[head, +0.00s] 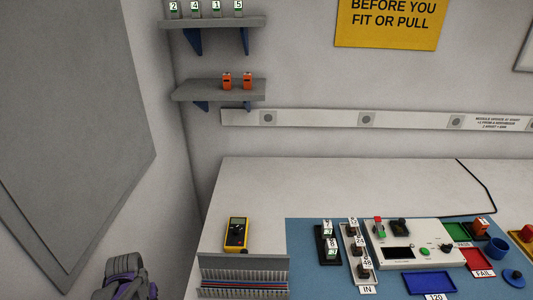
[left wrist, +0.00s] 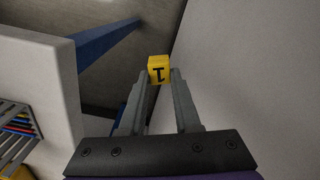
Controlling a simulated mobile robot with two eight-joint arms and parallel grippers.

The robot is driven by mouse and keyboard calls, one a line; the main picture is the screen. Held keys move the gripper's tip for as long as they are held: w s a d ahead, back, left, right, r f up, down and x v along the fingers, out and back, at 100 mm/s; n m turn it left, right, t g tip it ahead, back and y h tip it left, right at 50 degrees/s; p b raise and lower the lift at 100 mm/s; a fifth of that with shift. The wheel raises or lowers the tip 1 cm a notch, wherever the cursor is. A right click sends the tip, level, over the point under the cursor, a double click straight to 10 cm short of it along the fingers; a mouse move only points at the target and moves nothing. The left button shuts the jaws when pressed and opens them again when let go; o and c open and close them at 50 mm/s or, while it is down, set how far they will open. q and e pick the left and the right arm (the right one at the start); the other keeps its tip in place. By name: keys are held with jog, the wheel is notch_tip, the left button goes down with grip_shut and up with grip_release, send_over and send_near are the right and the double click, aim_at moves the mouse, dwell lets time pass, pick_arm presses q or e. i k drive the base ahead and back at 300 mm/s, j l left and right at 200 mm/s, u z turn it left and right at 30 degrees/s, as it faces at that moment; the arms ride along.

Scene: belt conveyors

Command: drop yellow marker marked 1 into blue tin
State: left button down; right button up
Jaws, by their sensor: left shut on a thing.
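The yellow marker (left wrist: 159,69) with a black 1 on its face is held between the fingertips of my left gripper (left wrist: 159,76) in the left wrist view. The gripper is shut on it, and the marker is clear of any surface there. In the head view only a grey and purple part of my left arm shows at the bottom left; the marker is not seen. A round blue container (head: 499,238), which may be the blue tin, stands at the right of the bench in the head view. My right gripper is in neither view.
The bench holds a yellow multimeter (head: 236,234), a grey slotted rack (head: 243,278), a white panel device (head: 418,247), and green, red (head: 478,263) and blue (head: 429,283) trays. Wall shelves (head: 219,90) hang upper left. A grey wall panel (head: 75,120) is at left.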

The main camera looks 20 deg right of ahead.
aim_at(493, 254)
jog(key=k+l+z, duration=0.1)
jog(key=k+z, duration=0.15)
jog(key=k, duration=0.35)
jog(key=z, duration=1.3)
jog(key=i+l+z, duration=0.1)
jog(key=l+z, duration=0.15)
jog(key=z, duration=0.15)
jog(key=i+l+z, duration=0.1)
jog(key=l+z, duration=0.25)
jog(key=i+l, duration=0.65)
jog(key=l, duration=0.1)
